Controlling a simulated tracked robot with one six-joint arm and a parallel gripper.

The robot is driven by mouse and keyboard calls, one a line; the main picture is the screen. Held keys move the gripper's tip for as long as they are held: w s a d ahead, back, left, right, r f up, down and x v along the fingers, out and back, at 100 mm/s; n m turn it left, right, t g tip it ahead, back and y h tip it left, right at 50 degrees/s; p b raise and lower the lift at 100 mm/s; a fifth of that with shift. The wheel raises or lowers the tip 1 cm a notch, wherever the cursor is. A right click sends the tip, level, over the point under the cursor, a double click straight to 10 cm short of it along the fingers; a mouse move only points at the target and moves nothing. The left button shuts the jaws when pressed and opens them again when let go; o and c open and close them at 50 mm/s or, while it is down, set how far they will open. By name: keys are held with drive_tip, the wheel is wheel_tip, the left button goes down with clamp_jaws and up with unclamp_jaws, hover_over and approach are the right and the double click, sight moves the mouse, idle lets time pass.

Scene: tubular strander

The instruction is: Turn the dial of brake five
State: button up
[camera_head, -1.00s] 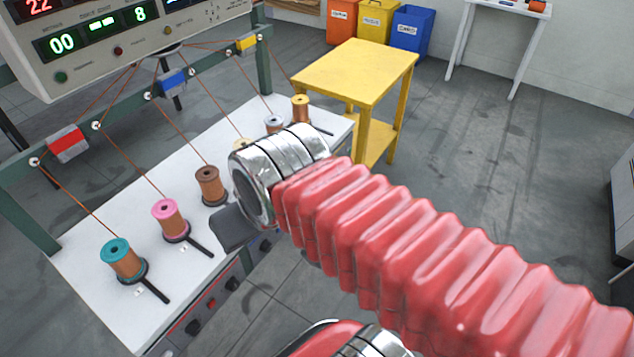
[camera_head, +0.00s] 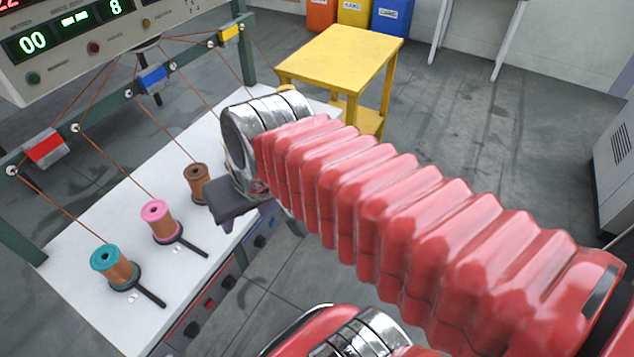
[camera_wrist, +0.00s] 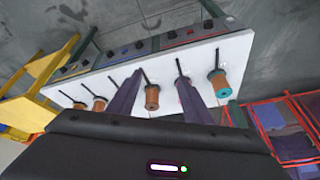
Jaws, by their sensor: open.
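In the wrist view my gripper (camera_wrist: 160,82) is open, its two purple fingers spread over a white bench (camera_wrist: 237,50) and no object gripped. Each spool position has a black lever (camera_wrist: 146,76). The bench's front panel (camera_wrist: 138,46) carries small knobs. I cannot tell which control is brake five's dial. In the head view my arm hides the far spools; a pink spool (camera_head: 157,222) shows.
A yellow table (camera_head: 340,58) stands beyond the bench's far end. Blue, yellow and orange bins (camera_head: 392,14) are behind it. A display console (camera_head: 75,40) and a green frame with threads (camera_head: 110,105) overhang the bench. Grey floor (camera_head: 470,130) is clear at right.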

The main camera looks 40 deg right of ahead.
drive_tip(key=w+d+f+m+y, duration=1)
drive_tip(key=w+d+f+m, duration=0.6)
drive_tip(key=d+f+m, duration=0.1)
drive_tip(key=s+d+f+m+t+h, duration=0.2)
drive_tip(key=d+f+m+t, duration=0.4)
drive_tip(key=d+f, duration=0.5)
drive_tip(key=s+d+f+m+t+h, duration=0.3)
drive_tip(key=d+f+m+t, duration=0.3)
drive_tip(key=d+f+m, duration=0.4)
drive_tip(key=s+d+f, duration=0.1)
drive_tip(key=d, duration=0.2)
drive_tip(key=shift+m+t, duration=0.3)
drive_tip(key=x, duration=1.3)
drive_tip(key=shift+w, duration=0.4)
drive_tip(key=shift+c, duration=0.5)
